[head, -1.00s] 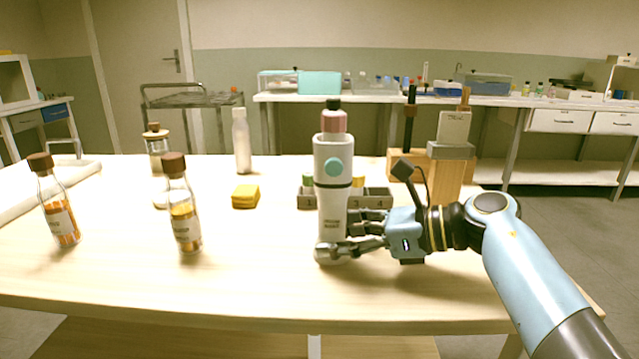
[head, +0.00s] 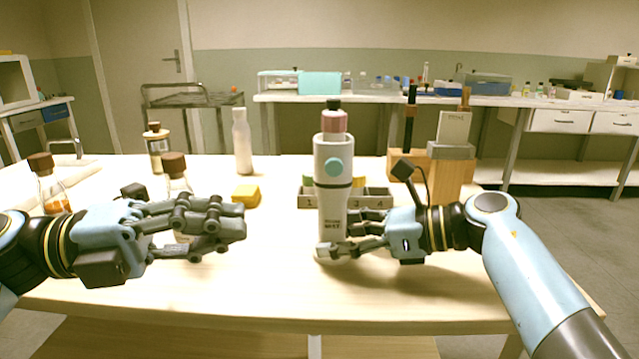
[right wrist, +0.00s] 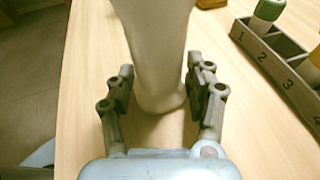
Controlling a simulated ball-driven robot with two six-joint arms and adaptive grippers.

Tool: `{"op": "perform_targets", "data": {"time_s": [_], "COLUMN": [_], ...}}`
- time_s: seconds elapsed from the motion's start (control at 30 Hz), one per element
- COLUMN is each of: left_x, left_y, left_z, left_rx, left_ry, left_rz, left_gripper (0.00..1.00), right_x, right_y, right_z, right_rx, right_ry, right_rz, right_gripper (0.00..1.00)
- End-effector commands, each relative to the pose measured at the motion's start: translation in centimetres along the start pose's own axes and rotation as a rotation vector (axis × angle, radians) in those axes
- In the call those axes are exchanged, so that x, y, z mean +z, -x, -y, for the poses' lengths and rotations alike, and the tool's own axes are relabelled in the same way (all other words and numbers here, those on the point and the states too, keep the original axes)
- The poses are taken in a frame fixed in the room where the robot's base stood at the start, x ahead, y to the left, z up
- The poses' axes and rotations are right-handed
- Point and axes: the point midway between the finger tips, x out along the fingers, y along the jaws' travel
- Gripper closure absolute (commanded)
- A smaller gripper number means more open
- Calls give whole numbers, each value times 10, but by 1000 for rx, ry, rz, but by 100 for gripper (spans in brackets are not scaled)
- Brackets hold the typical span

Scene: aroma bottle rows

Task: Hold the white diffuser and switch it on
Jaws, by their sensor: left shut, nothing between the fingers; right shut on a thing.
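The white diffuser (head: 333,205) stands upright on the table in the head view, with a pink collar, a black tip and a round teal button (head: 333,168) on its upper front. My right gripper (head: 330,250) is shut on its lower body from the right. In the right wrist view the fingers flank the diffuser's white body (right wrist: 158,50) on both sides. My left gripper (head: 240,222) is shut and empty, to the left of the diffuser and apart from it, its fingers pointing right, lower than the button.
A yellow block (head: 246,194), a white bottle (head: 242,140) and a jar (head: 157,150) stand farther back. A numbered grey rack (head: 375,199) and a wooden block (head: 446,180) are behind the diffuser.

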Motion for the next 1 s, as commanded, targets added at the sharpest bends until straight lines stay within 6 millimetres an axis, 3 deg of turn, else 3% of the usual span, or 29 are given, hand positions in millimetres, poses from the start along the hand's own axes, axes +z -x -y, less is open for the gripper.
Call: {"op": "perform_targets", "data": {"time_s": [0.17,0.63,0.77,1.0], "left_x": [6,7,8,9], "left_y": [-1,-8,-25,-77], "left_z": [11,11,12,10], "left_rx": [32,31,27,26], "left_ry": [60,69,67,70], "left_rz": [27,31,31,31], "left_gripper": [100,100,100,100], "right_x": [-2,-2,-2,-2], "right_y": [0,0,0,0], "right_z": [0,0,0,0], "right_rx": [0,0,0,0], "right_ry": [-1,-1,-1,-1], "right_rz": [-2,-2,-2,-2], "right_gripper": [65,65,65,65]}}
